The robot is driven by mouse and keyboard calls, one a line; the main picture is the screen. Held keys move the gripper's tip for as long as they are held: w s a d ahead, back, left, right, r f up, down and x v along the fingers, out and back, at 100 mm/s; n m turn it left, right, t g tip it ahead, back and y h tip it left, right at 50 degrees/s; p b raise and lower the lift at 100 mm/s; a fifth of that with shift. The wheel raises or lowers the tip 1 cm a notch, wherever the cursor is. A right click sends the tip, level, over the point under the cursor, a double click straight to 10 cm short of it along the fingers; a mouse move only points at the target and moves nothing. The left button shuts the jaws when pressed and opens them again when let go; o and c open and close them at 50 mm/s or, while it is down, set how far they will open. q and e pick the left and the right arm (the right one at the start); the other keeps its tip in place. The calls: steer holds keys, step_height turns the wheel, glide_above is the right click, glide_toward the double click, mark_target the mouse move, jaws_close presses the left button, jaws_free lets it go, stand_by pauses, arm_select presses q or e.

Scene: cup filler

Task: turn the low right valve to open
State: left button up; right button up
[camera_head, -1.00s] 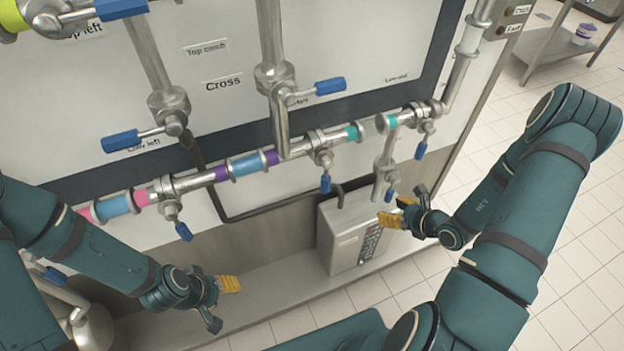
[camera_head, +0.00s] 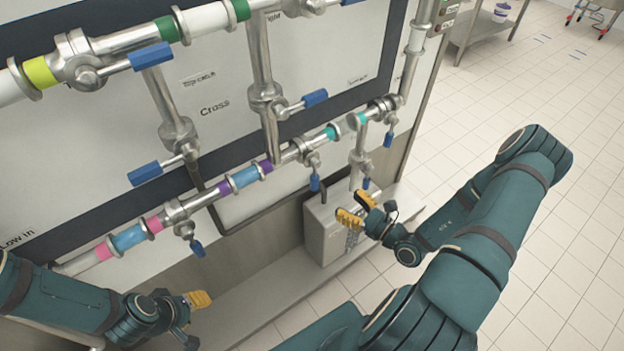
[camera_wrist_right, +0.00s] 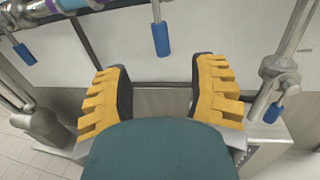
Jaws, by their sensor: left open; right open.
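Several blue-handled valves sit on steel pipes on the panel. A valve on the right vertical pipe has a blue handle (camera_head: 315,98) pointing right; its label is mostly hidden, so I cannot tell whether it is the low right valve. On the lower pipe, a middle valve has a hanging blue handle (camera_head: 315,182). My right gripper (camera_head: 356,208) is open and empty, below and right of that hanging handle, not touching it. In the right wrist view the handle (camera_wrist_right: 161,38) hangs ahead, between and beyond the open fingers (camera_wrist_right: 163,90). My left gripper (camera_head: 195,318) is open and empty at lower left.
A grey box (camera_head: 322,238) stands on the ledge (camera_head: 235,308) behind my right gripper. Another small blue handle (camera_head: 366,183) hangs close to my right fingers. A blue handle (camera_head: 197,248) hangs further left.

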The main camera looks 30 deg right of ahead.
mark_target(318, 182)
steer(key=x, duration=1.3)
steer(key=shift+c, duration=0.4)
steer(key=shift+s, duration=0.1)
jaws_close()
